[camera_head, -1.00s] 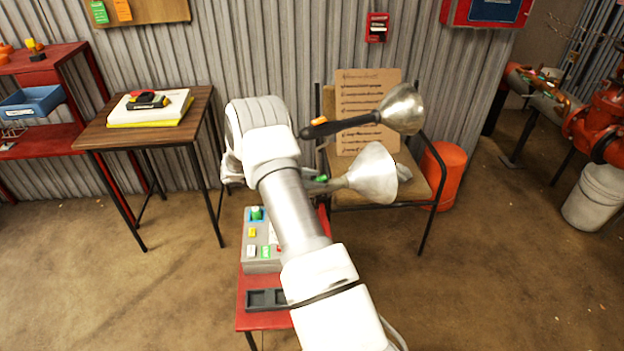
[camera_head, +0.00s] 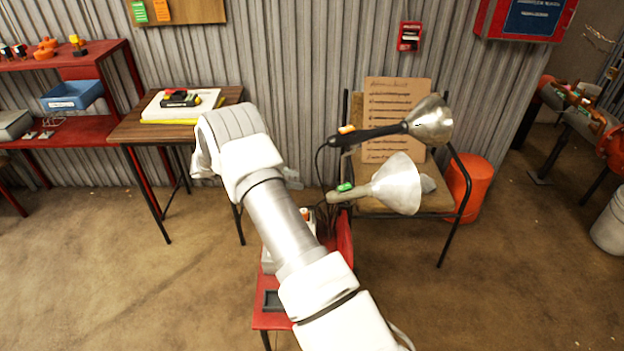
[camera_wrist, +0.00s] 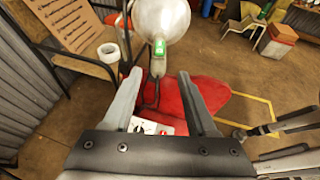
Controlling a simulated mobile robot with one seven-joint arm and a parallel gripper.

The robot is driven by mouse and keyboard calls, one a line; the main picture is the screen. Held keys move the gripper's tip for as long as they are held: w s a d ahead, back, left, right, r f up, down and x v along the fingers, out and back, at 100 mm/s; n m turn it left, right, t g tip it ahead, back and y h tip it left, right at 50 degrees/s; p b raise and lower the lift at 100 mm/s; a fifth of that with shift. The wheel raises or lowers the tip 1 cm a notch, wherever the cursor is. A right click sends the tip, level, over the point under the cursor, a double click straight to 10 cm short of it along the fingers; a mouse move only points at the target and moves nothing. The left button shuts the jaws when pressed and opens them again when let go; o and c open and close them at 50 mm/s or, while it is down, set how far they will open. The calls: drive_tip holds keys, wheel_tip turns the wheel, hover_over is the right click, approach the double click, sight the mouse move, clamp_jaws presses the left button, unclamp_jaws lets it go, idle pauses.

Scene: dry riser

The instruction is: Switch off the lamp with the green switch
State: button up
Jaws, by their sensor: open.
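The lamp with the green switch (camera_head: 398,184) has a pale cone shade and a short handle, in front of the brown chair in the head view. Its green switch (camera_head: 345,187) sits on the handle. In the wrist view, that green switch (camera_wrist: 159,47) lies just beyond and between my fingertips, with the shade above it. My gripper (camera_wrist: 158,75) is open and empty, its two fingers apart on either side of the handle's line.
A second lamp (camera_head: 430,122) with an orange switch (camera_head: 346,129) is just above. A red stand (camera_head: 338,240) is below, partly hidden by my arm. A wooden table (camera_head: 150,130) is at left, an orange bin (camera_head: 468,190) at right. Floor at lower left is clear.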

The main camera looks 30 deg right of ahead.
drive_tip(key=shift+v, duration=1.65)
drive_tip(key=shift+r, duration=0.1)
drive_tip(key=s+a+r+m+t+y, duration=0.2)
drive_tip(key=s+a+r+m+y, duration=0.15)
drive_tip(key=s+r, duration=0.4)
drive_tip(key=s+a+r+m+t+y, duration=0.1)
drive_tip(key=s+a+r+m+y, duration=0.25)
drive_tip(key=r, duration=0.75)
drive_tip(key=s+a+r+m+t+y, duration=0.2)
drive_tip(key=s+a+m+t+y, duration=0.15)
drive_tip(key=s, duration=0.65)
drive_tip(key=s+a+r+m+t+y, duration=0.25)
drive_tip(key=s+a+m, duration=0.2)
drive_tip(key=s, duration=0.65)
wheel_tip(320, 180, up, 14)
drive_tip(key=p, duration=1.4)
drive_tip(key=shift+a+t, duration=0.2)
drive_tip(key=shift+t, duration=0.1)
